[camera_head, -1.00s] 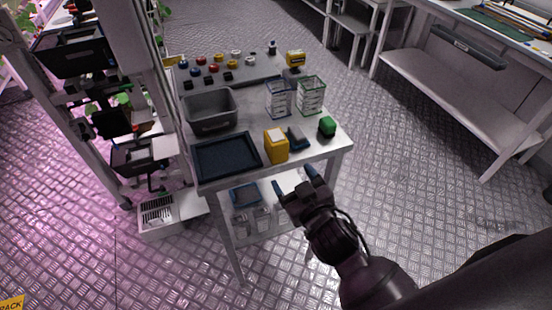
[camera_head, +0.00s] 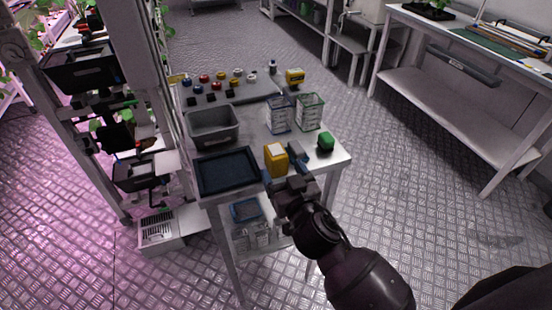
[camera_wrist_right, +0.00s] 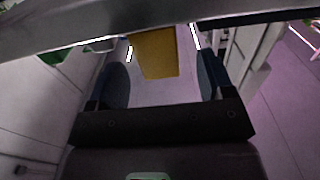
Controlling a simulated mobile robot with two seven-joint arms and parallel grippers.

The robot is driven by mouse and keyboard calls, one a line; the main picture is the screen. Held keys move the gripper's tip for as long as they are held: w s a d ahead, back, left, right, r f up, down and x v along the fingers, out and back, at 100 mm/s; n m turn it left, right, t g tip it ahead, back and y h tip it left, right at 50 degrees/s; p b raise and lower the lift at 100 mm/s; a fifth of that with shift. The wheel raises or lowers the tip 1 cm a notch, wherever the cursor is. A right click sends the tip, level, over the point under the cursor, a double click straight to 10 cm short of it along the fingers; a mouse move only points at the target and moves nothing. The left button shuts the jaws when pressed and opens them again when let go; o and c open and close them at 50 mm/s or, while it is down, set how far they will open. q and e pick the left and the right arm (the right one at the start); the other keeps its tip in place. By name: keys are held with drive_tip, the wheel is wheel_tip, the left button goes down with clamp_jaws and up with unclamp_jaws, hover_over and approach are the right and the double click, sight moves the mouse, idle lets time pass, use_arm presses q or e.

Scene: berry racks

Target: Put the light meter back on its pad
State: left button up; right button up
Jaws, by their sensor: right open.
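A yellow box-shaped device (camera_head: 275,160) with a pale top face stands upright near the table's front edge; I take it as the light meter. My right gripper (camera_head: 284,173) is open at the front edge, its fingers close to the device. In the right wrist view, the yellow device (camera_wrist_right: 155,52) shows between and beyond the two blue fingers; contact cannot be told. A small dark blue object (camera_head: 296,151) sits just right of the device, partly hidden by a finger. I cannot tell for sure which surface is the pad. My left gripper is not in view.
On the table (camera_head: 329,162) are a dark blue tray (camera_head: 227,172), a grey bin (camera_head: 213,125), two wire-like baskets (camera_head: 308,112), a green block (camera_head: 325,141) and a second yellow item (camera_head: 294,76). Several coloured knobs stand at the back. A rack post (camera_head: 158,80) rises at left.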

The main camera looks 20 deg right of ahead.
sight(281, 166)
drive_tip(key=shift+w+r, duration=0.15)
drive_tip(key=shift+w, duration=2.5)
drive_tip(key=c, duration=1.2)
